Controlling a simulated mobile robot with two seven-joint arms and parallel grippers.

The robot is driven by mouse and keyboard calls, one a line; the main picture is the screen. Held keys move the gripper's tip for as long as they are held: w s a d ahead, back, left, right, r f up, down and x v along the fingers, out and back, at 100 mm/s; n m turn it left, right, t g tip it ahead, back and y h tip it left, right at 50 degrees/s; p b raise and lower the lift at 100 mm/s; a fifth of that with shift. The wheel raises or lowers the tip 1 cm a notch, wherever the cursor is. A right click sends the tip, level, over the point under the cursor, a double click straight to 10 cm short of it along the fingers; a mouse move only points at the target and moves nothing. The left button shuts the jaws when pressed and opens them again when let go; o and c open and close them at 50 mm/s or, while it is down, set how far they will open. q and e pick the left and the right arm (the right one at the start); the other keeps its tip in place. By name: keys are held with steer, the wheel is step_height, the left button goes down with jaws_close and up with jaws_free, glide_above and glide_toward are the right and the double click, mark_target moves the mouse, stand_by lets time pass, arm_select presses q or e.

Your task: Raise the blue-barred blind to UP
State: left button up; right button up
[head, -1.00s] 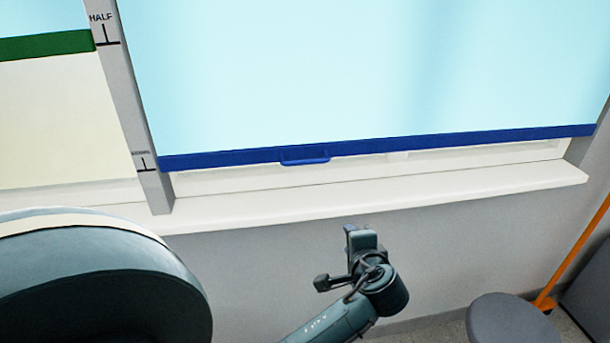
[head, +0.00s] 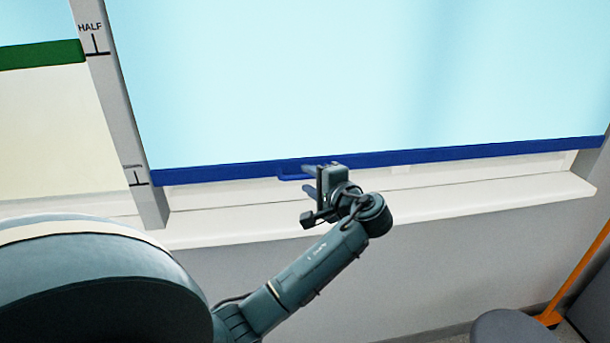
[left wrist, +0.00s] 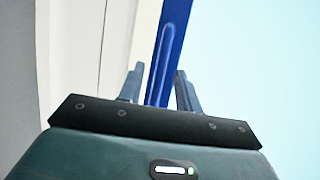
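The light-blue blind (head: 330,80) hangs low, its blue bar (head: 450,154) just above the sill. The bar's left end is level with the lower mark (head: 138,176) on the post. A blue handle (head: 290,177) sits on the bar, its right part hidden behind my left gripper (head: 325,176). In the left wrist view my left gripper (left wrist: 158,82) is open, its fingers on either side of the handle (left wrist: 163,60). I cannot tell if they touch it. My right gripper is not in view.
A HALF mark (head: 95,44) is higher on the grey post (head: 115,110). Another blind with a green bar (head: 40,54) hangs at the left, higher. The white sill (head: 460,203) juts out below. A grey round stool (head: 510,328) stands at lower right.

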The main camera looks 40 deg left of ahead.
arm_select(q)
steer(key=shift+x, duration=1.3)
steer(key=shift+c, duration=0.3)
jaws_close()
